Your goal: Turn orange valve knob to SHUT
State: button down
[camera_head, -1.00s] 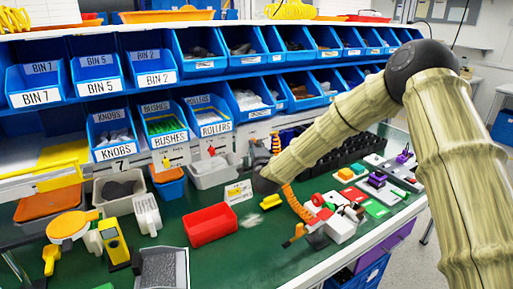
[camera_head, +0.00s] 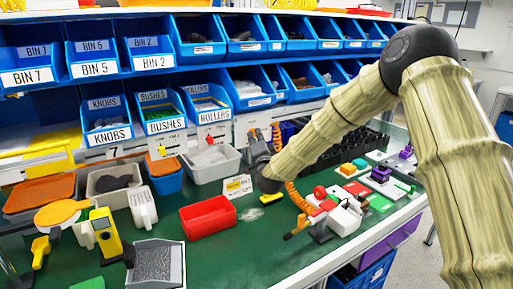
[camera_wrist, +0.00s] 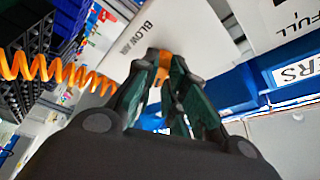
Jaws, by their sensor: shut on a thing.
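The orange valve knob (camera_wrist: 166,60) shows in the wrist view between my fingertips, in front of a white panel (camera_wrist: 195,32) marked BLOW AIR. My gripper (camera_wrist: 165,70) is shut on the knob, with a dark green-and-black finger on each side. The fingers cover much of the knob, and I cannot read its pointer position. No SHUT mark is readable. In the head view my gripper (camera_head: 257,150) is small and dark at the back of the bench, right of the ROLLERS bin, and the knob is hidden there.
An orange coiled hose (camera_wrist: 55,72) runs close beside my gripper. Blue bins (camera_head: 207,108) line the rack above. A red tray (camera_head: 208,217), a clear bin (camera_head: 212,163) and a small sign (camera_head: 238,187) stand on the green bench (camera_head: 235,255). Bare bench lies in front of the red tray.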

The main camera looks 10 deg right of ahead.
jog(key=shift+w+d+r+n+t+y+b, duration=0.15)
jog(key=shift+n+y+b, duration=1.4)
jog(key=shift+n, duration=1.25)
jog(key=shift+w+d+n+t+y+b, duration=0.15)
jog(key=shift+n+y+b, duration=0.9)
jog(key=shift+n+b, duration=1.3)
jog(key=shift+d+r+n+t+y+b, duration=0.15)
jog(key=shift+n+y+b, duration=1.15)
jog(key=shift+n, duration=1.95)
jog(key=c, duration=1.7)
grip_release()
jog(key=shift+o, duration=1.1)
jog(key=shift+f, duration=0.25)
